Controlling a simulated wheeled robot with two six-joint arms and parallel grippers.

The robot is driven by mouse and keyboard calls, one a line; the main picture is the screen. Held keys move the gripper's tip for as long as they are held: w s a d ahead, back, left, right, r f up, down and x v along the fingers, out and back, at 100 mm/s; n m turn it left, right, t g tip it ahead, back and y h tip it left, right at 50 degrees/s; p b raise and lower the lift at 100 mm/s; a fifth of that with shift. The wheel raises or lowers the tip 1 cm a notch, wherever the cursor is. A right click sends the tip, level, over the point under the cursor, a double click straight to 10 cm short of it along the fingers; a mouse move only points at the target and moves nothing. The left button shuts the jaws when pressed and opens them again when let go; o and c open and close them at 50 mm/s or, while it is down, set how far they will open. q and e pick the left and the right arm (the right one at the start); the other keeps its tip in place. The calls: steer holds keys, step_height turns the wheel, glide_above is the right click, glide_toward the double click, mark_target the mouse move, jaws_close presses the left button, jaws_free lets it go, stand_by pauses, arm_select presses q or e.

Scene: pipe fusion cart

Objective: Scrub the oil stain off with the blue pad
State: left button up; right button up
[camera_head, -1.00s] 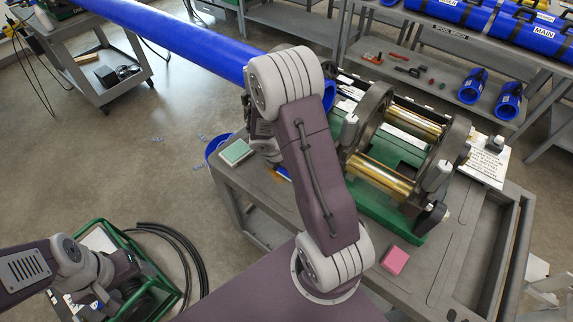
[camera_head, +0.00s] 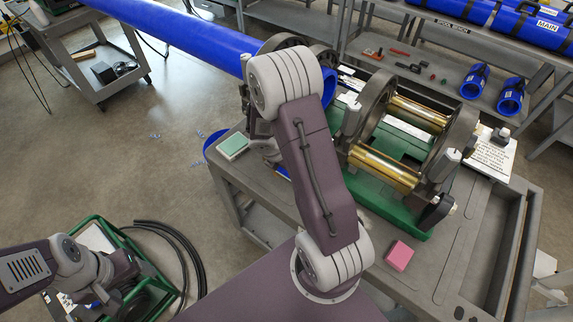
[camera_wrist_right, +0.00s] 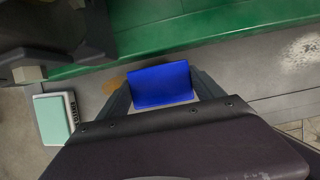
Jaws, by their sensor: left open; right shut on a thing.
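My right gripper (camera_wrist_right: 162,88) is shut on the blue pad (camera_wrist_right: 162,84), seen between its fingers in the right wrist view. A brown-orange oil stain (camera_wrist_right: 115,83) shows on the grey cart top just left of the pad, partly hidden by the left finger. I cannot tell whether the pad touches the surface. In the head view my right arm hides the pad and most of that gripper. My left gripper (camera_head: 108,302) is open and empty, low at the left, away from the cart (camera_head: 440,235).
A mint-green pad on a white block (camera_head: 233,146) lies at the cart's left corner, near the stain. A pink block (camera_head: 399,255) lies on the front of the cart. The green-based fusion machine (camera_head: 385,211) fills the middle. A long blue pipe (camera_head: 190,32) extends behind.

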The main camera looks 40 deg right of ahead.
steer(key=shift+f+b, duration=0.9)
steer(key=shift+f, duration=0.1)
steer(key=shift+w+r, duration=0.1)
steer(key=shift+r, duration=0.1)
steer(key=w+p, duration=0.2)
steer(key=p, duration=0.1)
steer(key=shift+w+a+r, duration=0.2)
steer(key=shift+w+a, duration=0.05)
steer(key=shift+a, duration=0.15)
steer(key=shift+w+a, duration=0.1)
steer(key=shift+w, duration=0.25)
steer(key=shift+w+f, duration=0.2)
steer(key=shift+w, duration=0.05)
steer(key=w+p, duration=0.1)
steer(key=p, duration=0.1)
steer(key=w+a+p, duration=0.1)
steer(key=w, duration=0.1)
steer(key=shift+w+p, duration=0.1)
steer(key=shift+p, duration=0.25)
steer(key=shift+w+a+f, duration=0.15)
steer(key=shift+w, duration=0.15)
